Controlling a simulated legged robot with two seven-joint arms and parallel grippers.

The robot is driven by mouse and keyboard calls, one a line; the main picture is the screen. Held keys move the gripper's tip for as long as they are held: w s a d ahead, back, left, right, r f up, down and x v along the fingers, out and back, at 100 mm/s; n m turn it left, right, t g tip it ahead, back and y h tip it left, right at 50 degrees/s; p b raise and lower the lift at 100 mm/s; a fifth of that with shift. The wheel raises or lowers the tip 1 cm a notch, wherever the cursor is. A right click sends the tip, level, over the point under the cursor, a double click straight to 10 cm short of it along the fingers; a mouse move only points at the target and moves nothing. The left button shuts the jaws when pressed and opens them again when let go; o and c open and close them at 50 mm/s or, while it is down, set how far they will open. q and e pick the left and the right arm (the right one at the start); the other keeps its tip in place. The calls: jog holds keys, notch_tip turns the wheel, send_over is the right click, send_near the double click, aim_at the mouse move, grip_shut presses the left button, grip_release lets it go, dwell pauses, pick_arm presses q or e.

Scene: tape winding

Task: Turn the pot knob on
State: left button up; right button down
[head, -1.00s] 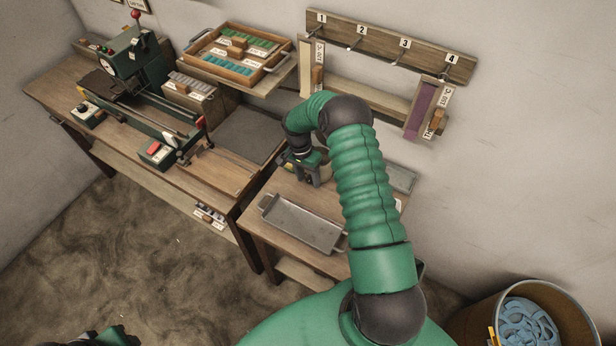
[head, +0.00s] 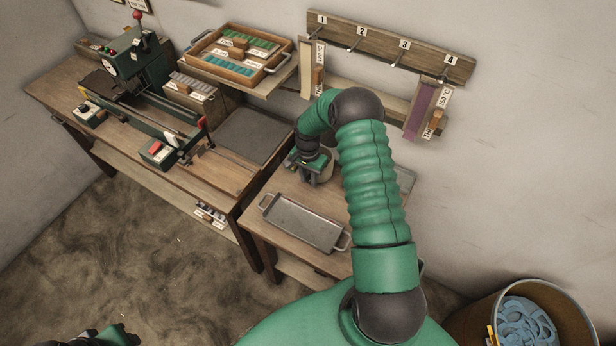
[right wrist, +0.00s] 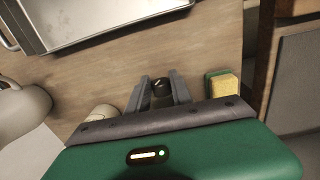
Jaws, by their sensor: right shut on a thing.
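My right gripper (right wrist: 160,92) is shut on a small dark knob (right wrist: 161,84), which shows between its two fingers in the right wrist view. A pale mark shows on the knob's top. In the head view the right gripper (head: 309,178) is low over the small wooden table, and the knob is hidden there. A grey rounded body, probably the pot (right wrist: 22,108), shows at the left edge of the right wrist view. Part of my left gripper (head: 105,338) shows at the bottom left of the head view; its fingers cannot be made out.
A metal tray (head: 301,224) lies on the small table in front of the right gripper. A green and yellow sponge (right wrist: 223,87) sits right of the fingers. A cream rounded thing (right wrist: 103,112) is close on their left. A peg rack (head: 385,47) hangs behind.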

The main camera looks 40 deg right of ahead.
jog(key=t, duration=0.3)
jog(key=shift+s+d+y, duration=0.3)
jog(key=shift+y, duration=0.1)
jog(key=shift+t, duration=1.1)
jog(key=shift+y, duration=0.3)
jog(key=c, duration=1.5)
grip_release()
jog(key=o, duration=0.4)
jog(key=shift+d+f, duration=0.1)
jog(key=shift+f, duration=0.1)
jog(key=shift+c, duration=0.2)
jog(key=shift+s+r, duration=0.1)
jog(key=v, duration=1.6)
jog(key=shift+s+d+b, duration=0.15)
jog(key=shift+s+b, duration=0.05)
jog(key=shift+b, duration=0.1)
